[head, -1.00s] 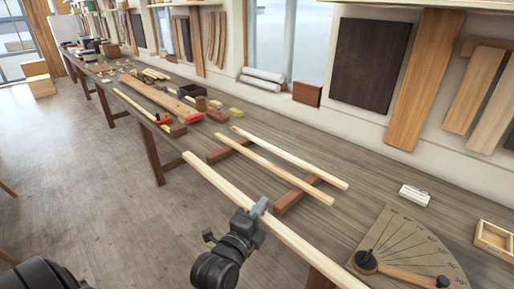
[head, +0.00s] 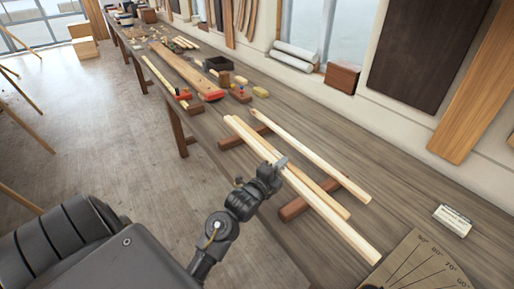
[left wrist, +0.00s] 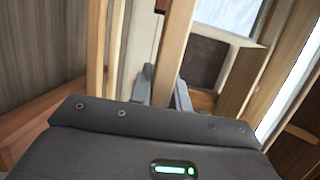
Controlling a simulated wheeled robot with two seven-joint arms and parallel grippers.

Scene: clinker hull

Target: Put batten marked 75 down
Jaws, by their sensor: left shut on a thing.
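My left gripper (head: 274,168) is shut on a long pale batten (head: 332,217). The batten runs over two red-brown bearers (head: 295,209), (head: 232,142) at the bench's front edge; I cannot tell if it touches them. It lies close along the near side of a second batten (head: 335,205). A third batten (head: 318,160) rests across the bearers farther back, with a gap. No marking on any batten can be read. In the left wrist view the held batten (left wrist: 174,45) stands between the fingers (left wrist: 163,90). My right gripper is not in view.
A protractor-like board (head: 420,265) lies at the lower right, and a small white labelled block (head: 453,220) beyond it. Planks, red-ended tools (head: 213,96) and a dark box (head: 217,65) fill the bench farther left. The bench behind the battens is clear.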

